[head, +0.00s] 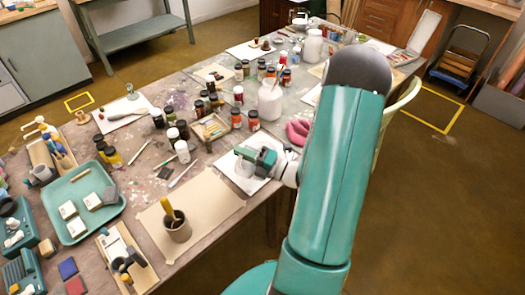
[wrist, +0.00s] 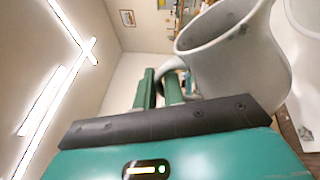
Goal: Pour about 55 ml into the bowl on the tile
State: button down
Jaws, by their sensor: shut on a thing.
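My gripper (head: 258,158) is over the right edge of the table, shut on the handle of a pale grey jug (wrist: 235,55). In the wrist view, the gripper's fingers (wrist: 160,88) reach the handle, and the jug's open mouth shows at the upper right. No liquid shows in it, and I cannot tell its exact tilt. In the head view, the jug (head: 243,168) is small and partly behind the gripper, above a white sheet or tile (head: 227,163). A white rounded rim (wrist: 305,14) at the wrist view's right edge may be the bowl; the head view does not show it clearly.
Dark and orange-labelled jars (head: 236,118), a large white jar (head: 270,102) and a pink cloth (head: 297,132) are close behind my gripper. A teal tray (head: 66,192) lies at the left.

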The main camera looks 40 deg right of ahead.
jog(key=shift+d+m, duration=0.25)
jog(key=shift+m, duration=0.25)
jog(key=shift+w+d, duration=0.1)
jog(key=shift+w+d+r+m, duration=0.1)
jog(key=shift+d+r+m, duration=0.2)
jog(key=shift+m, duration=0.5)
jog(key=shift+w+d+r+m+h, duration=0.1)
jog(key=shift+d+r+m+h, duration=0.2)
jog(key=shift+m, duration=0.3)
jog(key=shift+w+d+r+m+t, duration=0.15)
jog(key=shift+d+r+m+t, duration=0.3)
jog(key=shift+m, duration=0.35)
jog(key=shift+w+d+r+m+h, duration=0.1)
jog(key=shift+w+d+m+h, duration=0.05)
jog(key=shift+d+m, duration=0.2)
jog(key=shift+w+d+m+h, duration=0.15)
jog(key=shift+d+m, duration=0.1)
jog(key=shift+d, duration=0.2)
dwell(0.3)
jog(key=shift+s, duration=0.1)
